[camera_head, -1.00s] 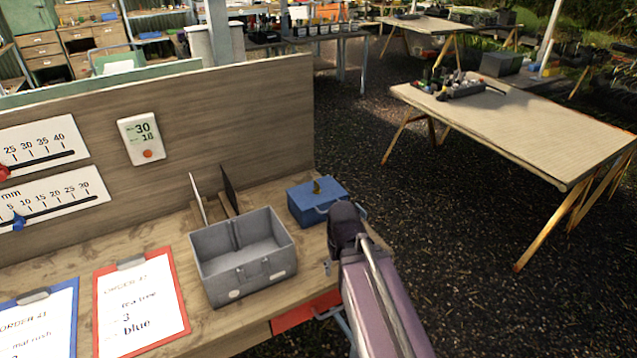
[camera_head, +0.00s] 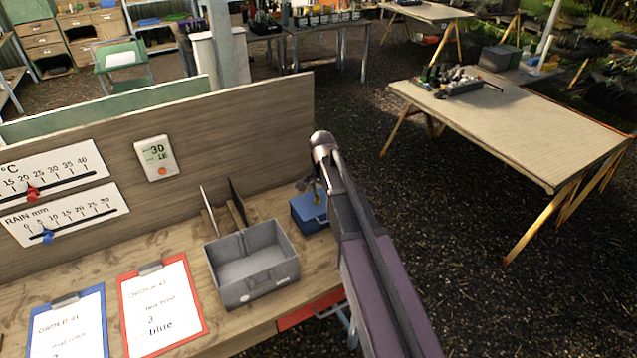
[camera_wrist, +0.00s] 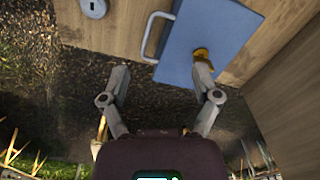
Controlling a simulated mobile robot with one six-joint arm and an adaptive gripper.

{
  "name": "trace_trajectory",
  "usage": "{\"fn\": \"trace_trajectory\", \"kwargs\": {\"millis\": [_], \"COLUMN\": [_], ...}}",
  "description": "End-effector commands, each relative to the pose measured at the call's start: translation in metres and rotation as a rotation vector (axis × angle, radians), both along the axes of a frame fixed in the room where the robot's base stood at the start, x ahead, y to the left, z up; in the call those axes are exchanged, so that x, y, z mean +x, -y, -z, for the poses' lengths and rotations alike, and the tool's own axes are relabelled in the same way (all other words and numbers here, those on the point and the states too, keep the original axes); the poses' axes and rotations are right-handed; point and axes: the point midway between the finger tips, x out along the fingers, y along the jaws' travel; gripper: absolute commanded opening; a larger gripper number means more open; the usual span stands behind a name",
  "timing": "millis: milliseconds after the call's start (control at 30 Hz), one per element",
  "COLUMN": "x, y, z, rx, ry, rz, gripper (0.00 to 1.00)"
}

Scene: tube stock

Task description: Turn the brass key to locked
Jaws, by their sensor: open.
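A small brass piece (camera_wrist: 203,57), which looks like the key, stands on the lid of a blue box (camera_wrist: 215,32). The blue box (camera_head: 308,211) sits at the bench's right end in the head view, partly covered by my arm. My gripper (camera_wrist: 160,72) is open and empty. Its right fingertip overlaps the brass piece in the wrist view; I cannot tell whether they touch. The left fingertip is off the box's left side, over the dark ground. A round metal plate with a keyhole (camera_wrist: 94,8) is set in the wood at the wrist view's top left.
A grey bin (camera_head: 250,291) stands left of the blue box, with upright dividers behind it. A wooden back panel (camera_head: 240,120) rises behind the bench. Clipboards lie at left. A red drawer (camera_head: 310,310) is under the bench edge.

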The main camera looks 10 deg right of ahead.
Motion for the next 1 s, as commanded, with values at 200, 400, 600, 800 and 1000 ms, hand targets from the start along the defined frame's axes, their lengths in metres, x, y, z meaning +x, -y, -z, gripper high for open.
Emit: {"fn": "trace_trajectory", "kwargs": {"millis": [200, 400, 600, 800, 1000], "x": [0.058, 0.081, 0.084, 0.084, 0.084], "y": [0.0, 0.001, 0.001, 0.001, 0.002], "z": [-0.045, -0.058, -0.06, -0.059, -0.057], "rx": [0.0, 0.0, 0.0, 0.0, 0.0], "ry": [0.0, 0.0, 0.0, 0.0, 0.0], "rz": [0.222, 0.339, 0.37, 0.369, 0.368], "gripper": [0.8, 0.8, 0.8, 0.8, 0.8]}}
